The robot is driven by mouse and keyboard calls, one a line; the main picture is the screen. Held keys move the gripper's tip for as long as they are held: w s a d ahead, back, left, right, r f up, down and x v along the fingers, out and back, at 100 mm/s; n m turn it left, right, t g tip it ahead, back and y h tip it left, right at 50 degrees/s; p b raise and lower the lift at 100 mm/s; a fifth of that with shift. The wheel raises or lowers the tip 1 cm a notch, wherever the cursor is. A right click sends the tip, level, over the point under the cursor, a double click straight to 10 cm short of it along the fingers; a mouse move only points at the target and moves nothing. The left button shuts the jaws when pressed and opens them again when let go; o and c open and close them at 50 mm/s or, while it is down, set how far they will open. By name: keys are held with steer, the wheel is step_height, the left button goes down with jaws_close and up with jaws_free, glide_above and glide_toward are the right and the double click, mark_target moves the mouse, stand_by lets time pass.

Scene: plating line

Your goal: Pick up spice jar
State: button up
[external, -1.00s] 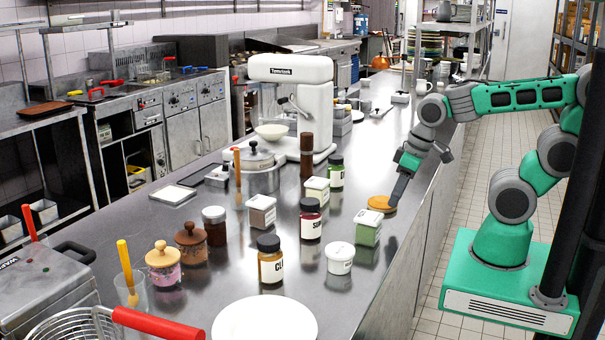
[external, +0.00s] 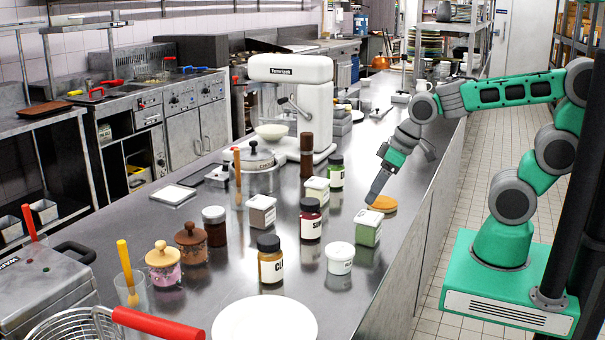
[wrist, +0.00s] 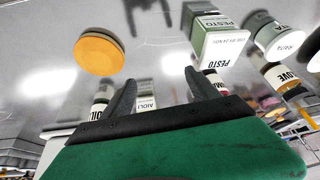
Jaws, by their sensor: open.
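Several jars stand on the steel counter, and I cannot tell which one is the spice jar. In the external view a black-lidded jar labelled SUM... (external: 310,226) stands mid-counter, and an amber black-lidded jar labelled CL... (external: 271,267) stands nearer the camera. A dark-lidded jar with green contents (external: 336,178) stands farther back. My gripper (external: 371,202) is open and empty, right of the SUM... jar and above the counter. In the wrist view its two fingers (wrist: 160,86) are apart; the SUM... jar (wrist: 215,86) is partly hidden beside the right finger.
A green PESTO container (external: 367,232) and a white tub (external: 340,264) stand near the counter's right edge. An orange disc (external: 386,204) lies close beside my gripper. White-lidded containers (external: 316,191) and a tall brown mill (external: 306,155) stand behind. A white plate (external: 265,320) lies in front.

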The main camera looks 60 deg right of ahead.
mark_target(316, 200)
steer(key=w+a+r+m+t+y+p, duration=0.1)
steer(key=w+a+r+y+p, duration=0.2)
steer(key=a, duration=0.5)
steer(key=w+a+y+p, duration=0.1)
steer(key=w+a+y, duration=0.1)
steer(key=a+y, duration=0.4)
steer(key=w+d+f+m+t+b, duration=0.1)
steer(key=d+m+t, duration=0.15)
steer(key=m, duration=1.15)
steer(key=d+f+m+t+b, duration=0.15)
steer(key=d+m, duration=0.25)
steer(key=m, duration=0.9)
steer(key=shift+m+t, duration=0.3)
steer(key=x, duration=0.7)
steer(key=shift+w+a+r, duration=0.2)
steer(key=shift+w+a, duration=0.15)
jaws_close()
